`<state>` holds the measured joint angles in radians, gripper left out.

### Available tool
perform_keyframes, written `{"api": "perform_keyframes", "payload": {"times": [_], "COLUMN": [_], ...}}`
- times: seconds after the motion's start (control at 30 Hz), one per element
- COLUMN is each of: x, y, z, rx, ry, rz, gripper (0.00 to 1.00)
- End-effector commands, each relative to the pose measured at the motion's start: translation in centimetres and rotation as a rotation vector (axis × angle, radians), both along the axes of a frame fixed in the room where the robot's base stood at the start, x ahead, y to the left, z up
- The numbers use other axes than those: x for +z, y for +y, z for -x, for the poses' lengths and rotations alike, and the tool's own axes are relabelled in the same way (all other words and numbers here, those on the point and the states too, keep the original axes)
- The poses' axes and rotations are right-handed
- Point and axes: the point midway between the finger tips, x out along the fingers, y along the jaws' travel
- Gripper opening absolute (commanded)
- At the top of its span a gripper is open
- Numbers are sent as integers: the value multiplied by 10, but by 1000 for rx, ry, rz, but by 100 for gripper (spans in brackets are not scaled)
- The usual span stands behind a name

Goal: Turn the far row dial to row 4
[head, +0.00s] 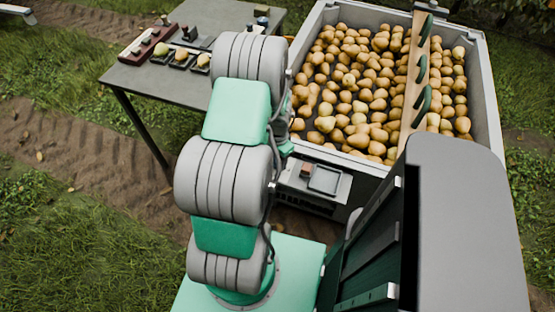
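I cannot clearly make out a row dial or any row number. A dark red-brown board (148,42) with small knob-like pieces lies at the left end of the grey table; I cannot tell whether one of them is the dial. A small grey unit (316,180) with a brown block and a dark panel sits at the near side of the pear bin, partly behind my arm. My gripper is not in view; my own arm links fill the middle of the picture and hide what is behind them.
The grey table (150,88) also holds pears in small dark trays (180,58). A large grey bin (487,80) full of pears stands at the right, with a wooden plank (411,85) carrying green hooks across it. Grass and a dirt track lie at left.

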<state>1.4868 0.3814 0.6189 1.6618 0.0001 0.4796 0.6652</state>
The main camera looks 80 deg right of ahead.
Motion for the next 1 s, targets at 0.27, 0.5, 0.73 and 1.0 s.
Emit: {"api": "perform_keyframes", "payload": {"times": [0.27,0.5,0.73,1.0], "x": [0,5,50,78], "y": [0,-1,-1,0], "z": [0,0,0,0], "rx": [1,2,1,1], "ry": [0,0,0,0], "rz": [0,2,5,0], "gripper": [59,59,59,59]}}
